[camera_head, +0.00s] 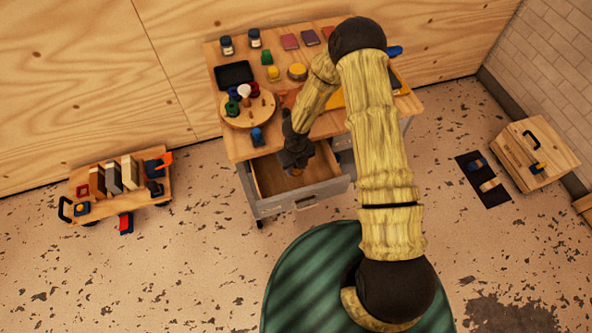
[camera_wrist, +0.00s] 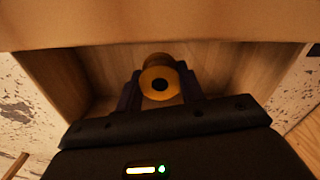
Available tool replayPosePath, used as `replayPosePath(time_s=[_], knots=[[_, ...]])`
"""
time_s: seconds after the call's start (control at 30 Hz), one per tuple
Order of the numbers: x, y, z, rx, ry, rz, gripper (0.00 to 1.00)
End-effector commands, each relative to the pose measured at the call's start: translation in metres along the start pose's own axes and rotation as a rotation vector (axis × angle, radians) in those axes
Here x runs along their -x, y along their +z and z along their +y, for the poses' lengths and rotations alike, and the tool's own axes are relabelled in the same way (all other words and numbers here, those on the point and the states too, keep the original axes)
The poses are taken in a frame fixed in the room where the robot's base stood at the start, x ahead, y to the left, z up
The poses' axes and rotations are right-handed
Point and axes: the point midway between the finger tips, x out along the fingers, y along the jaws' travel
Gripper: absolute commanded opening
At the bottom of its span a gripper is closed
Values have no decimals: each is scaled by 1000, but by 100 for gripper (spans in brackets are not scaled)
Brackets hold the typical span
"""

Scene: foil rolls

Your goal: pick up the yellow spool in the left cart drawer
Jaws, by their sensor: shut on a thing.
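The yellow spool (camera_wrist: 149,89) shows in the wrist view between the two dark fingers of my gripper (camera_wrist: 160,88), its round end with a dark centre hole facing the camera. My gripper is shut on it. The wooden inside of the open drawer (camera_wrist: 215,65) surrounds the fingers. In the head view my gripper (camera_head: 295,168) reaches down into the open drawer (camera_head: 322,189) of the cart. The spool is hidden there by my gripper. I cannot tell whether the spool touches the drawer floor.
The cart top (camera_head: 225,60) stands over the drawer and holds a round wooden board (camera_head: 262,112), a black tray (camera_head: 234,74), jars and small coloured items. A low trolley (camera_head: 150,185) is at the left. A wooden box (camera_head: 535,155) is at the right.

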Motion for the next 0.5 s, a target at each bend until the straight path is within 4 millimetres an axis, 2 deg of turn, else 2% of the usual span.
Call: replayPosePath(time_s=[0.03, 0.3, 0.5], knots=[[17, 1, -1, -2, 1, -4, 16], [89, 0, -1, -1, 0, -3, 16], [127, 0, 0, -1, 0, -2, 16]])
